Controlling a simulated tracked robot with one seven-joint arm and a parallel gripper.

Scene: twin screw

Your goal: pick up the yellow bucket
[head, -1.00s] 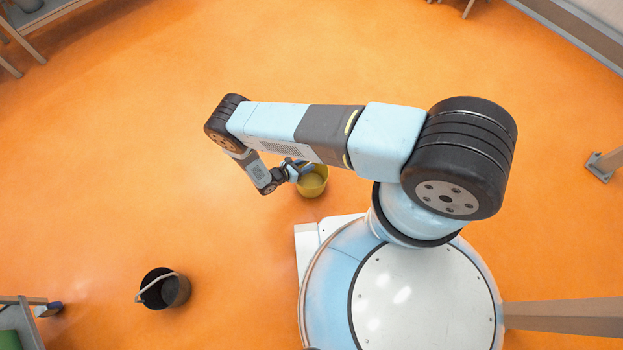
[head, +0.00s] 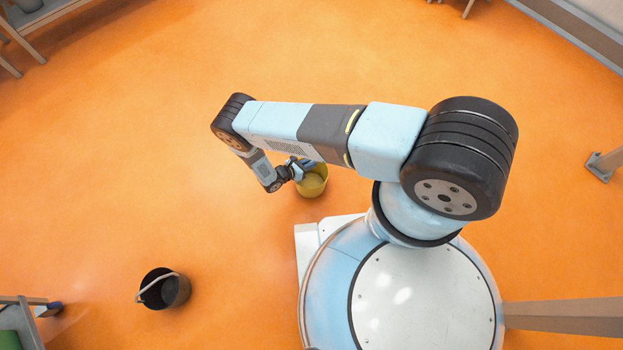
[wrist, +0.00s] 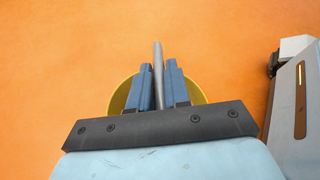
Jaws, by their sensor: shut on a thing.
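The yellow bucket (head: 312,184) is beside my base in the head view, below my forearm. My gripper (head: 302,167) is at its upper left edge, partly covered by my arm. In the wrist view, the two blue fingers of my gripper (wrist: 158,75) are shut on the bucket's grey handle (wrist: 157,53), which stands up between them. The bucket's yellow rim (wrist: 117,97) shows on both sides behind the fingers. I cannot tell whether its bottom touches the floor.
A black bucket (head: 165,289) with a pale handle stands on the orange floor at the lower left. A green-topped piece of furniture (head: 10,338) is at the lower left corner. Shelving (head: 45,15) is at the upper left. The floor between is clear.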

